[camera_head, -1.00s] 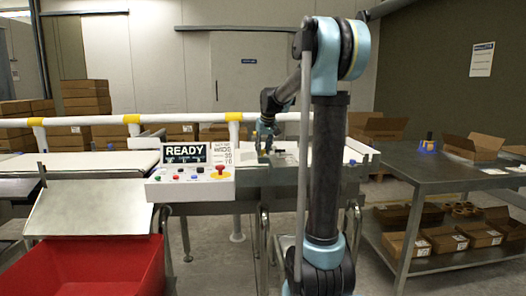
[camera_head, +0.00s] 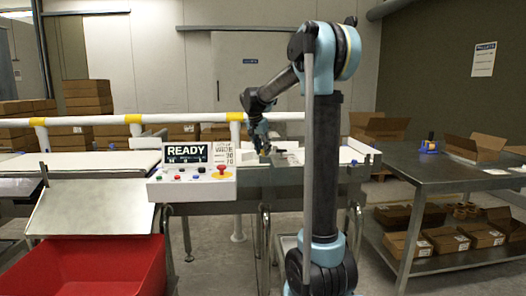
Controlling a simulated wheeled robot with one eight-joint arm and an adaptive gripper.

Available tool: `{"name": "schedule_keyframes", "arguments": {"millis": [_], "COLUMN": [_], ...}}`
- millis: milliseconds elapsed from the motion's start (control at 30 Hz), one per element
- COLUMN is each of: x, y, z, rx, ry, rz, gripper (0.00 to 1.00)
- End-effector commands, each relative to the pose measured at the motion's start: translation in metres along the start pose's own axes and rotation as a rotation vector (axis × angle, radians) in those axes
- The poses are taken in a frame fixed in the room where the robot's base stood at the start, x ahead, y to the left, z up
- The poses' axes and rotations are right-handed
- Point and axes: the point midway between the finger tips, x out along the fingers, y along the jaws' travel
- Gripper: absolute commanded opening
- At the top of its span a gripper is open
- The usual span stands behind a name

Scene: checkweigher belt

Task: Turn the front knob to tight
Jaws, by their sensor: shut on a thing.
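My gripper (camera_head: 263,152) is at the end of my arm, pointing down over the belt frame just right of the control panel. It is small and dark in this view. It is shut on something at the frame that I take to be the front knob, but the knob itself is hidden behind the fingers. The control panel (camera_head: 192,187) stands left of my gripper, with a display (camera_head: 187,153) reading READY, several small coloured buttons and a red mushroom button (camera_head: 222,169).
A white belt (camera_head: 80,163) runs left behind a sloped metal chute (camera_head: 90,207) and a red bin (camera_head: 95,262). A white rail with yellow bands (camera_head: 180,118) runs behind. At right stands a metal table (camera_head: 435,172) with an open carton (camera_head: 475,147) and a tape dispenser (camera_head: 429,145).

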Motion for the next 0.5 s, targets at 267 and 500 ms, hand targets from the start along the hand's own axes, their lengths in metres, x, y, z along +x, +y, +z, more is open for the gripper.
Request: {"name": "schedule_keyframes", "arguments": {"millis": [267,500], "x": [0.0000,0.0000], "y": [-0.0026,-0.0030], "z": [0.0007,0.0009], "rx": [0.106,0.138], "ry": [-0.001,-0.002], "rz": [0.042,0.055], "gripper": [0.04,0.04]}}
